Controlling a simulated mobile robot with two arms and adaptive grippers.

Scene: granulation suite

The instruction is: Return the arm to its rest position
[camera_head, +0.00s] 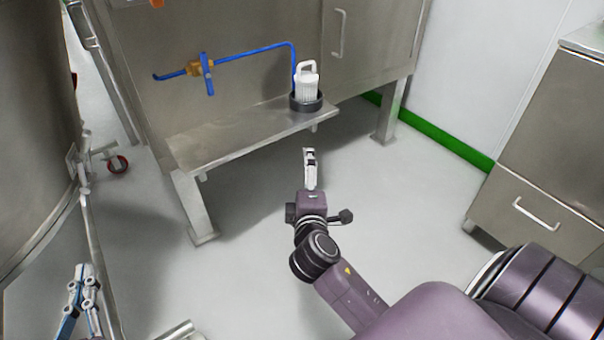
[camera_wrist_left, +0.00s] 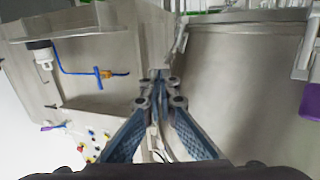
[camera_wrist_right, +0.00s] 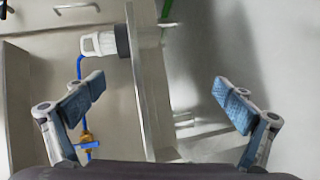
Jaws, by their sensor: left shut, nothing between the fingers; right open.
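My left gripper (camera_head: 84,270) is at the lower left of the head view, with its fingers together and nothing between them. In the left wrist view its blue-padded fingers (camera_wrist_left: 160,80) meet at the tips in front of steel equipment. My right arm comes in from the lower right of the head view, and its gripper (camera_head: 309,155) is above the floor, in front of the steel shelf (camera_head: 235,140). In the right wrist view its fingers (camera_wrist_right: 160,95) are wide apart and empty.
A white ribbed canister (camera_head: 307,85) stands in a dark round holder (camera_head: 305,103) on the shelf, beside a blue pipe with a brass valve (camera_head: 197,68). A large steel vessel (camera_head: 35,120) fills the left side. A steel cabinet (camera_head: 545,170) stands right. Floor between is open.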

